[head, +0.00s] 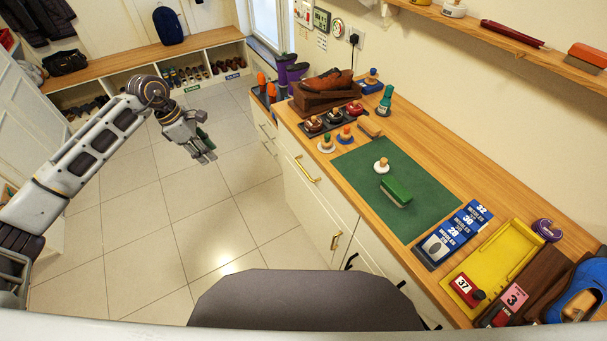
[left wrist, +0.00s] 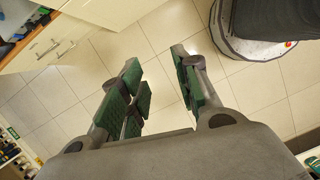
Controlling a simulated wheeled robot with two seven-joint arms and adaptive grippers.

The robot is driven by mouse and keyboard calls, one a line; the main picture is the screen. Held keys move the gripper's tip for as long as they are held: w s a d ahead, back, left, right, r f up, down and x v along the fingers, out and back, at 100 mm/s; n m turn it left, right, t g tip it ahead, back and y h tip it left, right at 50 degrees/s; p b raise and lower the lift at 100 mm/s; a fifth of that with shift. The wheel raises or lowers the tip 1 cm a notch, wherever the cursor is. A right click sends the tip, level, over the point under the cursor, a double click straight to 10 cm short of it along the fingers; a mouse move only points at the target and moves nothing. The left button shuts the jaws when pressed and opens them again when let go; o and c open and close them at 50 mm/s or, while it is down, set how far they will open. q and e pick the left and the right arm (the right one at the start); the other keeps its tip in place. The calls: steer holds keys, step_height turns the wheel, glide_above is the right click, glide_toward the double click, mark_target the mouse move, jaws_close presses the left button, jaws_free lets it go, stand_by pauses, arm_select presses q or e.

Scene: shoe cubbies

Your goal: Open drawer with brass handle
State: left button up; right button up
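The drawer with the brass handle is in the front of the wooden-topped counter; its brass handle (head: 307,170) is on the upper drawer front (head: 325,190), which looks shut. A second brass handle (head: 336,240) sits on the lower front. My left gripper (head: 206,152) hangs over the tiled floor, left of the counter and apart from it. In the left wrist view, its green-padded fingers (left wrist: 160,95) are spread with nothing but floor between them. The counter fronts and handles show at the upper left there. My right gripper is not in view.
The counter (head: 430,180) holds a green mat (head: 400,220), brushes, a brown shoe (head: 330,80), blue number cards and a yellow tray (head: 490,270). A bench with shoe cubbies (head: 150,60) stands at the back. The floor (head: 190,210) between is clear.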

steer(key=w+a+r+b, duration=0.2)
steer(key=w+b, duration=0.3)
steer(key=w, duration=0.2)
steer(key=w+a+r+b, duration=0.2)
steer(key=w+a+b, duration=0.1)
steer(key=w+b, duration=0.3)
arm_select(q)
steer(key=w+d+f+n+t+h+b, duration=0.2)
steer(key=d+f+n+h+b, duration=0.3)
steer(key=d+f+n, duration=0.3)
steer(key=w+d+f+n+t+h+b, duration=0.3)
steer(key=d+f+n+t+h+b, duration=0.2)
steer(key=d+f+n, duration=0.4)
step_height(320, 180, down, 4)
steer(key=n, duration=0.3)
steer(key=shift+w+d+n, duration=0.2)
steer(key=shift+w+n, duration=0.05)
steer(key=shift+n, duration=0.05)
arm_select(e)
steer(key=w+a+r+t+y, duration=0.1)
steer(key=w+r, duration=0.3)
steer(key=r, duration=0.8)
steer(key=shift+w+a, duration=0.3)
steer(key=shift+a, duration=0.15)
arm_select(q)
steer(key=shift+d, duration=0.1)
